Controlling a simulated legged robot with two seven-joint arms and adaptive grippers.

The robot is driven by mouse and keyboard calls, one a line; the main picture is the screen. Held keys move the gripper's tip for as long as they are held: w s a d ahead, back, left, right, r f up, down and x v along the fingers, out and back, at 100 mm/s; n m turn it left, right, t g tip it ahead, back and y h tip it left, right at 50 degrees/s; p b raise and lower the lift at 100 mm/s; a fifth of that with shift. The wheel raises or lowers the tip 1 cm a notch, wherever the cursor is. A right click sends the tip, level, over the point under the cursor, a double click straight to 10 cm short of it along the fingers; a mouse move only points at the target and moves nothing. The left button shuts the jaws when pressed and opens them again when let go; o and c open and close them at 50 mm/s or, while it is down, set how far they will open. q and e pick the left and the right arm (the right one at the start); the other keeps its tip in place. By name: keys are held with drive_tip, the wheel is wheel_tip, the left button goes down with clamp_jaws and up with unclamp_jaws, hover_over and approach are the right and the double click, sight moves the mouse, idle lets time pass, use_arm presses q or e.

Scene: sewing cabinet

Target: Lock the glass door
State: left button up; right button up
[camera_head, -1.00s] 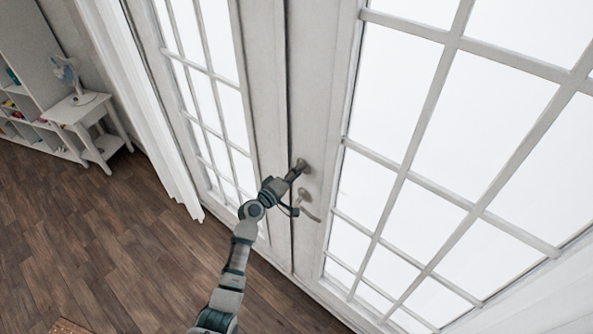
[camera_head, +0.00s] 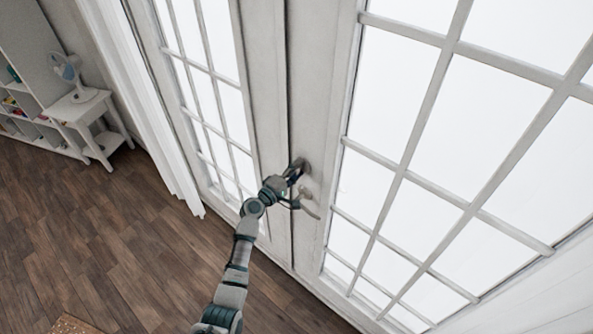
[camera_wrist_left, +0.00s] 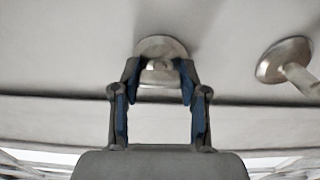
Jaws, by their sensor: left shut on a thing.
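The glass door (camera_head: 310,120) has white frames and gridded panes, and its two leaves meet at a vertical seam. A round metal lock knob (camera_head: 304,163) sits on the right leaf beside the seam, above a metal lever handle (camera_head: 309,206). My left gripper (camera_head: 299,172) is at the lock knob. In the left wrist view, the fingers (camera_wrist_left: 160,75) are shut on the knob's thumb-turn (camera_wrist_left: 160,65), in front of its round plate (camera_wrist_left: 162,46). The lever handle (camera_wrist_left: 284,60) is to the right there, clear of the fingers. My right gripper is not in view.
A white side table (camera_head: 78,108) with a small fan (camera_head: 67,72) stands at the far left next to a shelf (camera_head: 22,100). A white curtain (camera_head: 135,110) hangs left of the door.

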use_arm(q)
drive_tip(key=shift+f, duration=0.35)
drive_tip(key=o, duration=1)
drive_tip(key=shift+c, duration=0.2)
drive_tip(key=shift+o, duration=1)
drive_tip(key=shift+d+r, duration=0.1)
drive_tip(key=v, duration=1.2)
drive_tip(key=shift+w, duration=0.15)
